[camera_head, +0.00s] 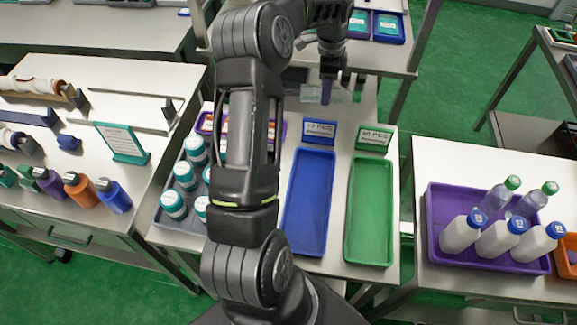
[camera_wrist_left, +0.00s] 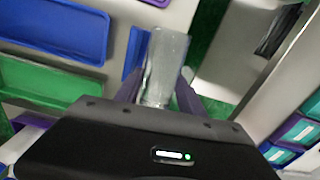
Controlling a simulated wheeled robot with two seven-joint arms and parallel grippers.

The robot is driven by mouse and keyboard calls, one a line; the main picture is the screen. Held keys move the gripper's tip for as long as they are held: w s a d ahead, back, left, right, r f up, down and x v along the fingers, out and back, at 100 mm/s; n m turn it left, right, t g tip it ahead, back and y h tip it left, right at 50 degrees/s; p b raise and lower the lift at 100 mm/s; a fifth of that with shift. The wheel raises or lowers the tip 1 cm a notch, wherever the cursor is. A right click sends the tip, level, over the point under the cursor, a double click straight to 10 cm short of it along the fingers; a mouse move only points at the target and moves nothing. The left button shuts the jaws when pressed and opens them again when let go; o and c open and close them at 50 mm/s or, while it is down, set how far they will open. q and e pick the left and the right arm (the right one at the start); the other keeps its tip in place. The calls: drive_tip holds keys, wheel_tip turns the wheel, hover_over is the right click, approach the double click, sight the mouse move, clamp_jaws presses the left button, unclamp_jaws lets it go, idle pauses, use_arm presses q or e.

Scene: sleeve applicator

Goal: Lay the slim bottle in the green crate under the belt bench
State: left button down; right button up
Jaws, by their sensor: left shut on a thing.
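My left gripper (camera_head: 328,92) is at the top centre of the head view, at the far end of my outstretched arm. It is shut on a pale, translucent slim bottle (camera_head: 312,94), which looks roughly sideways there, partly hidden by the finger. In the left wrist view the bottle (camera_wrist_left: 166,60) sits between the two fingers. A green open tray (camera_head: 370,212) with a sign behind it stands on the middle bench, nearer than the gripper; it also shows in the left wrist view (camera_wrist_left: 45,82). I cannot make out a green crate under a bench. My right gripper is not in view.
A blue tray (camera_head: 307,203) stands beside the green one; both look empty. Teal-capped jars (camera_head: 185,176) stand left of my arm. A purple crate (camera_head: 437,225) at right holds several bottles. A shelf with small boxes (camera_head: 389,27) rises behind the gripper.

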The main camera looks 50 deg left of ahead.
use_arm(q)
wheel_tip(320, 180, down, 6)
drive_tip(key=shift+f+b, duration=0.2)
drive_tip(key=shift+b, duration=1.05)
drive_tip(key=shift+w, duration=0.1)
wheel_tip(320, 180, down, 4)
drive_tip(key=shift+r+b, duration=0.1)
drive_tip(key=shift+b, duration=1.05)
drive_tip(key=shift+r, duration=0.1)
drive_tip(key=c, duration=1)
unclamp_jaws()
